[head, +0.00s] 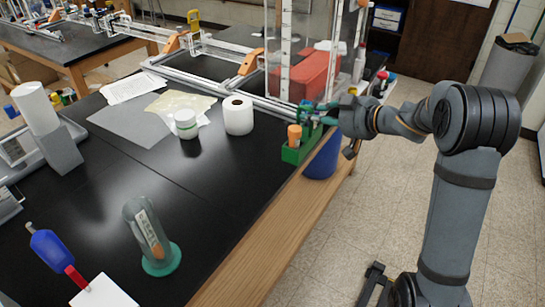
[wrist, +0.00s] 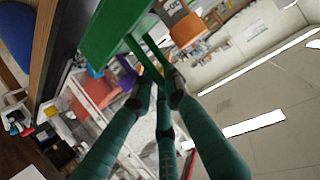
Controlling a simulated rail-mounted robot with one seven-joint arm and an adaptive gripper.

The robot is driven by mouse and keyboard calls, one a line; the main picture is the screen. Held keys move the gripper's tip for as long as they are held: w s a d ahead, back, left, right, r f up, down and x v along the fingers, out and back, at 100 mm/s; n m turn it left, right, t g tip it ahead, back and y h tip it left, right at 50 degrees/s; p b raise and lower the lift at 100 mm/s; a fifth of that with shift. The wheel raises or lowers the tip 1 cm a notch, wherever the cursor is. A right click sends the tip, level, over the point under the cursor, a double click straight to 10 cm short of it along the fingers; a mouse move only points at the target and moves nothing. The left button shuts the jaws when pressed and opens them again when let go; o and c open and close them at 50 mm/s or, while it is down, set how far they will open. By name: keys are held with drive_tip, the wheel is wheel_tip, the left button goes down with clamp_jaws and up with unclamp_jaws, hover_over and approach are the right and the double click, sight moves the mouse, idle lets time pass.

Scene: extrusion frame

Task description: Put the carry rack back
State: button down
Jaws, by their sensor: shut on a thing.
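The green carry rack (head: 293,154) is at the right edge of the black bench, with an orange-topped container (head: 294,135) in it. I cannot tell whether its base touches the bench. My gripper (head: 325,113) is at the rack's upper right, its fingers shut on the rack's handle. In the wrist view, the fingers of my gripper (wrist: 158,90) close around a thin green bar of the rack (wrist: 112,30). The orange container (wrist: 184,27) shows beside it. The rack's far side is hidden.
A blue bin (head: 323,160) is just beyond the bench edge, below my gripper. A paper roll (head: 238,117) and a white jar (head: 186,124) stand left of the rack. An extrusion frame (head: 225,88) lies behind.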

sight(306, 134)
drive_tip(key=w+a+f, duration=0.7)
drive_tip(key=a+f, duration=0.2)
drive_tip(key=f, duration=0.1)
drive_tip(key=shift+w+a+f, duration=0.2)
drive_tip(key=shift+w+f, duration=0.05)
drive_tip(key=shift+w, duration=0.1)
drive_tip(key=c, duration=1.9)
unclamp_jaws()
drive_tip(key=shift+o, duration=0.9)
drive_tip(key=b+v, duration=0.1)
drive_tip(key=v, duration=1.1)
drive_tip(key=shift+r, duration=0.1)
drive_tip(key=shift+w+a, duration=0.1)
